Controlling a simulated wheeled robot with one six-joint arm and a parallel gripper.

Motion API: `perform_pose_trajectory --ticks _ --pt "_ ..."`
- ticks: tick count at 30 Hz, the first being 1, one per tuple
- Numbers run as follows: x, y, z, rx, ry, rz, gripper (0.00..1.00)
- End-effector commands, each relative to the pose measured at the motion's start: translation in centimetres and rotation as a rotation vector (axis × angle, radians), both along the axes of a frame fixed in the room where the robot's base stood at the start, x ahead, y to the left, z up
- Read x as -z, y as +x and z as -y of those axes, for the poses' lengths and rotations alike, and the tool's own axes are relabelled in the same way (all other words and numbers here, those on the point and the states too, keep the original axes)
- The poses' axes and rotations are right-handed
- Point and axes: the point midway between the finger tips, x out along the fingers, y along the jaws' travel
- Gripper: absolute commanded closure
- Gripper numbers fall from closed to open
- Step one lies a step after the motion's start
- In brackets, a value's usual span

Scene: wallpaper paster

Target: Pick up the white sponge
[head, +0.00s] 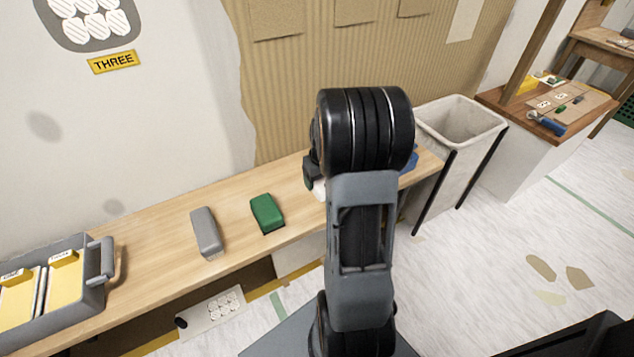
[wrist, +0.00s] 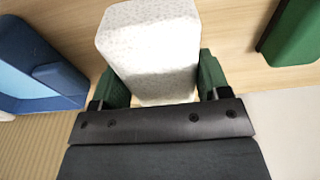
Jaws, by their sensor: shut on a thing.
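The white speckled sponge (wrist: 150,45) stands out between the green-padded fingers of my gripper (wrist: 161,84) in the wrist view. The fingers are shut on its two sides. In the head view my arm hides most of the gripper, and only a small white bit of the sponge (head: 319,188) shows beside my arm over the wooden bench. I cannot tell whether the sponge touches the bench top.
On the bench (head: 150,222) lie a green block (head: 267,213) and a grey block (head: 206,232). A grey tray (head: 75,305) with yellow-tabbed files stands at the left end. A blue object (wrist: 35,75) is near the gripper. A bin (head: 462,125) stands beyond the right end.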

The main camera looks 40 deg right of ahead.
Motion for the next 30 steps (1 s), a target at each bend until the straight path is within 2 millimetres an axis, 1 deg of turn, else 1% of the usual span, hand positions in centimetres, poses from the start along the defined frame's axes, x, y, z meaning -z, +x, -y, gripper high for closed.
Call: perform_pose_trajectory --ticks 1,6,7,9,12,18,24,30 --pt "-1.5 -0.8 0.2 0.003 -0.002 0.004 0.53" --pt "-5.0 -3.7 0.9 0.004 -0.002 0.004 0.53" --pt "-5.5 -4.3 1.0 0.004 -0.002 0.004 0.53" --pt "-6.0 -6.0 1.4 0.006 -0.002 0.002 0.53" --pt "-6.8 -8.0 1.8 0.004 -0.001 0.001 0.53" --pt "-8.0 -10.8 2.4 0.004 -0.001 0.001 0.53" --pt "-8.5 -12.2 2.6 0.001 0.0 0.0 0.53" --pt "-8.6 -12.6 2.7 0.0 0.0 0.001 0.53"
